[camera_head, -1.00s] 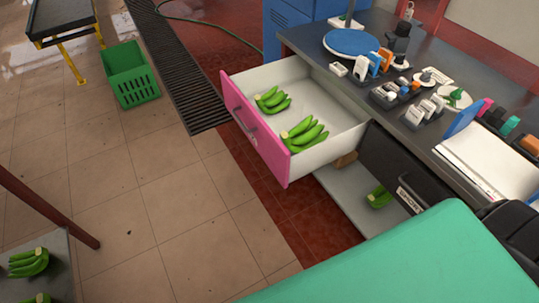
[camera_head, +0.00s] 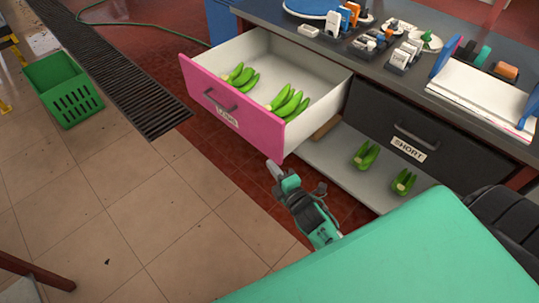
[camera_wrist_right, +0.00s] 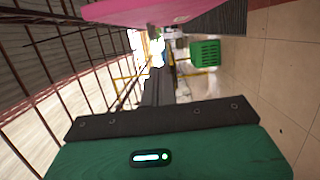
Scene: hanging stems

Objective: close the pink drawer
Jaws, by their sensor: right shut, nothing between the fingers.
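The pink drawer (camera_head: 232,110) stands pulled out from the bench in the head view. Its front has a grey handle (camera_head: 217,100) and a white label below it. My right gripper (camera_head: 273,167) is shut and empty, just below and in front of the drawer's lower right corner, apart from the handle. The drawer's pink edge (camera_wrist_right: 140,10) also shows at the top of the right wrist view. My left gripper is not in view.
A closed dark drawer (camera_head: 428,120) labelled SHORT sits to the right. Below is a shelf (camera_head: 330,158) with more green bananas. The bench top (camera_head: 340,50) carries small parts and papers. A green crate (camera_head: 65,88) stands on the floor at left. Floor before the drawer is clear.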

